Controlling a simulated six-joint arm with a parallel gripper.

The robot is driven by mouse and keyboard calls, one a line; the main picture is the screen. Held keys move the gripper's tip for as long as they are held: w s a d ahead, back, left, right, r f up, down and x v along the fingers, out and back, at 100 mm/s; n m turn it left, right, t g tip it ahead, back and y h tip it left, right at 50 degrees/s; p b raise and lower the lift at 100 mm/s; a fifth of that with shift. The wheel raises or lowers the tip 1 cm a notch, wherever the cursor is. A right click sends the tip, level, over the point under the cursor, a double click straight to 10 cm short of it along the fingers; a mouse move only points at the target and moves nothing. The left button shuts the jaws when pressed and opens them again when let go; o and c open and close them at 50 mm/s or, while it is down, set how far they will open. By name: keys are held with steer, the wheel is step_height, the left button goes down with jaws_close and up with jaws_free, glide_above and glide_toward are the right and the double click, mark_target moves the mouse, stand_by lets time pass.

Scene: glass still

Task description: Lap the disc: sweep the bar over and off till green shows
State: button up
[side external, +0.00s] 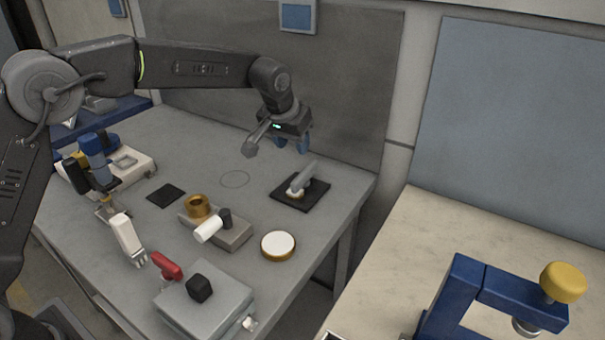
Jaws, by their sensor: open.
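My gripper (292,144) hangs above the far right part of the grey table, its blue fingertips apart and pointing down. It is open and holds nothing. Below it and slightly right, a grey bar (307,175) lies tilted across a small pale disc (294,193) on a black square plate (311,199). The gripper is clear of the bar. The bar hides part of the disc, and no green shows on it.
A white-topped round piece with a brass rim (278,244) stands nearer. A grey block (232,237) bears a brass ring (199,205) and a white cylinder (208,229). A wall panel (345,80) stands behind.

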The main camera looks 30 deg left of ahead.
mark_target(303, 173)
steer(key=x, duration=1.2)
steer(key=shift+f, duration=0.35)
jaws_close()
